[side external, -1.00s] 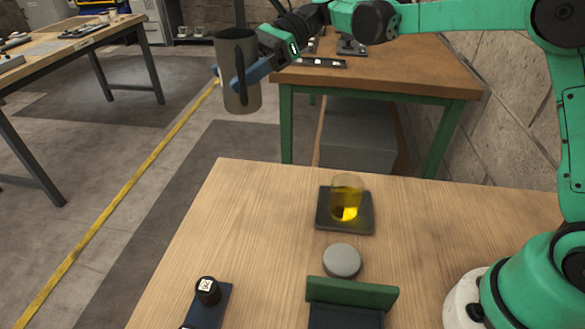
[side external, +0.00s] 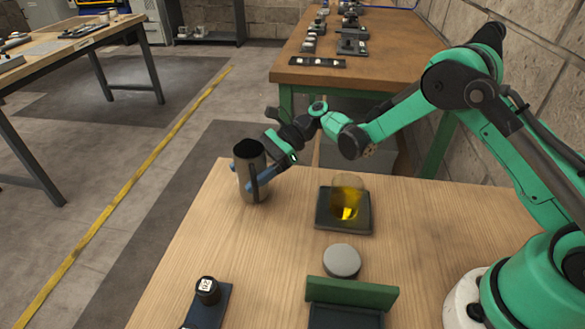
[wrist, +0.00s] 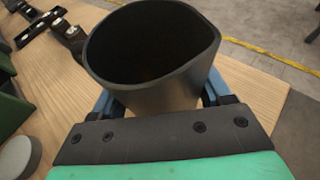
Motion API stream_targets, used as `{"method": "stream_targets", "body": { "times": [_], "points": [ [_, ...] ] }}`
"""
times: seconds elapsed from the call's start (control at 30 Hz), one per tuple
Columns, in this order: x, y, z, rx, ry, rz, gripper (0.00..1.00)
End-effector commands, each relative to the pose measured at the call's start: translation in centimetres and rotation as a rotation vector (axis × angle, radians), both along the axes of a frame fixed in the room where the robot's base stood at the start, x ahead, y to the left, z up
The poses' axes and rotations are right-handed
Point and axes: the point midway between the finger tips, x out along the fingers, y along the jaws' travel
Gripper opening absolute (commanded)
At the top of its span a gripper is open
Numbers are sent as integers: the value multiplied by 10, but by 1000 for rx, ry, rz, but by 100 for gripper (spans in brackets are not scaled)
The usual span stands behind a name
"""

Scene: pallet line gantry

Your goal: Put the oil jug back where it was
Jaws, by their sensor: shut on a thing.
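A glass beaker with yellow liquid (side external: 347,203) stands on a dark square pad (side external: 330,220). A grey disc (side external: 342,261), a green block (side external: 352,292) and a black-capped item (side external: 207,290) are nearer the front. The table's left middle is clear.

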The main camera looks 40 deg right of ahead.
Motion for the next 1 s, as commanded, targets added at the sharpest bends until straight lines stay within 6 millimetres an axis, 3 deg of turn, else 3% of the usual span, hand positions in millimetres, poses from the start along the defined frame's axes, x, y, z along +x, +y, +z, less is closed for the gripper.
{"method": "stream_targets", "body": {
  "times": [0.47,0.5,0.57,0.6,0.9,1.0],
  "points": [
    [0,0,-10,1,0,0,0],
    [0,0,-10,0,0,0,79],
    [0,0,-10,0,0,0,96],
    [0,0,-10,0,0,0,100],
    [0,0,-6,0,0,0,100],
    [0,-13,-1,0,0,-3,100]
  ]
}}
